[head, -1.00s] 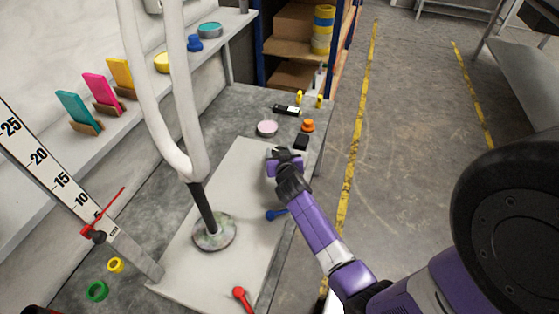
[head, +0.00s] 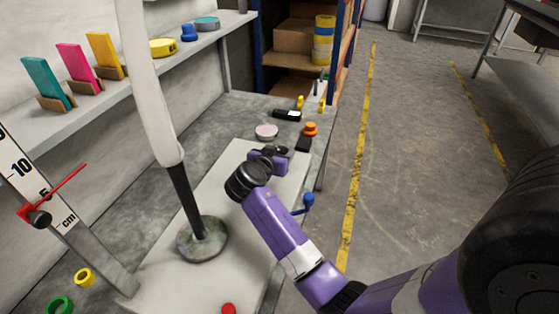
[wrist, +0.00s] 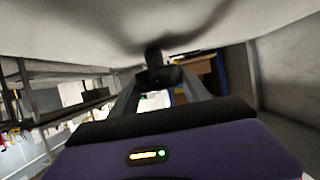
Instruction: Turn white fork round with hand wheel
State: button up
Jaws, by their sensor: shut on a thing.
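The white fork (head: 146,85) stands upright on a black post (head: 185,198), which rises from a mottled round base (head: 202,238) on a pale plate. It shows nearly edge-on, as one white bar, with its top out of frame. My gripper (head: 272,151) is low over the plate's far right part. In the wrist view, my gripper (wrist: 157,77) is shut on a small dark piece against the pale surface. I take this for the hand wheel's grip; the rest of the wheel is hidden or too dark to tell.
A blue-knobbed lever (head: 306,202) sticks out at the plate's right edge, close to my arm. A red knob (head: 229,309) is at the near edge. A scale (head: 65,225) with a red pointer leans at left. Small objects, including an orange knob (head: 310,129), lie beyond the plate.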

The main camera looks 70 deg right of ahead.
aim_at(280, 151)
jog(key=m+g+b, duration=0.3)
jog(key=m+g+y+b, duration=0.1)
jog(key=g, duration=0.1)
jog(key=shift+w+f+m+b, duration=0.15)
jog(key=shift+f+m+b, duration=0.15)
jog(key=m+g+y+b, duration=0.2)
jog(key=m+g+b, duration=0.1)
jog(key=g+b, duration=0.1)
jog(key=shift+r+m, duration=0.15)
jog(key=shift+m, duration=0.25)
jog(key=shift+s+g, duration=0.2)
jog(key=shift+g, duration=0.1)
jog(key=o, duration=1.4)
jog(key=shift+r, duration=0.15)
notch_tip(280, 151, up, 20)
jog(key=p, duration=0.5)
jog(key=shift+p, duration=0.4)
